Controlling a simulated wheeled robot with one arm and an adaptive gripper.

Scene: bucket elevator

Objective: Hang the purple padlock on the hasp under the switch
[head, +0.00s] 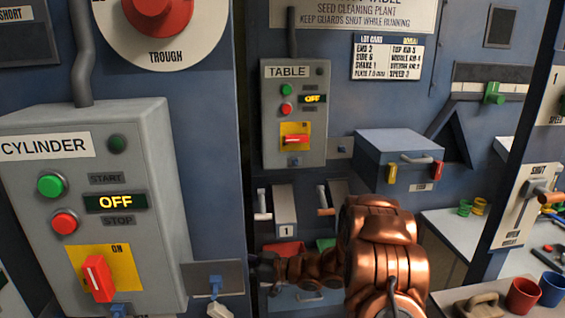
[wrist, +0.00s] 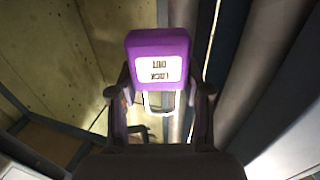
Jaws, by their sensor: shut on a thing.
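The purple padlock (wrist: 158,45) is between the two dark fingers of my gripper (wrist: 159,92) in the wrist view. Its white label reads upside down, and its pale shackle (wrist: 160,104) points down toward the palm. In the head view I cannot make out the padlock; my copper arm reaches left at the lower middle. Two boxes have red switches on yellow plates: the CYLINDER switch (head: 98,279) at left and the TABLE switch (head: 296,139) at centre. A blue hasp (head: 118,311) shows under the CYLINDER switch, cut by the bottom edge.
A plate with a blue fitting (head: 214,286) is right of the CYLINDER box; a smaller plate (head: 341,148) is right of the TABLE box. A blue-grey box (head: 398,150) juts out behind my arm. Red (head: 522,296) and blue (head: 552,289) cups stand at lower right.

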